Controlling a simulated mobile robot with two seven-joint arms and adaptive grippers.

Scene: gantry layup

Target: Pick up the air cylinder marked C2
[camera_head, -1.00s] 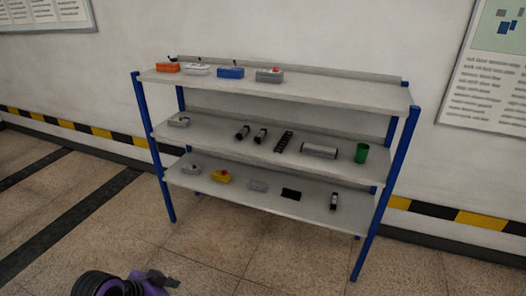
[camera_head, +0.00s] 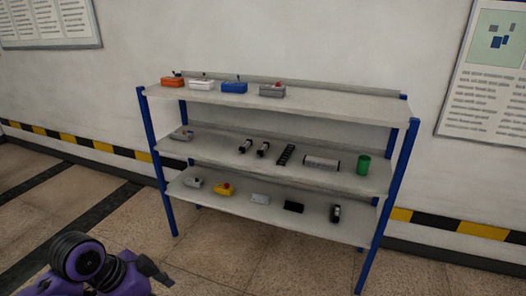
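Two small black-and-silver cylinders (camera_head: 245,146) (camera_head: 263,149) lie side by side on the middle shelf. A similar one (camera_head: 335,213) is on the right of the bottom shelf. A larger silver cylinder (camera_head: 321,162) lies on the middle shelf, right of centre. No marking is legible at this distance, so I cannot tell which is C2. My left gripper (camera_head: 153,271) is low at the left, at the end of my purple arm, apart from the shelves; its fingers are too unclear to read. My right gripper is out of view.
A blue-posted rack (camera_head: 350,105) with three grey shelves stands by the wall. Its top holds orange, white, blue and grey boxes (camera_head: 233,87). A green cup (camera_head: 364,165) and a black slotted strip (camera_head: 286,154) share the middle shelf. The floor before it is clear.

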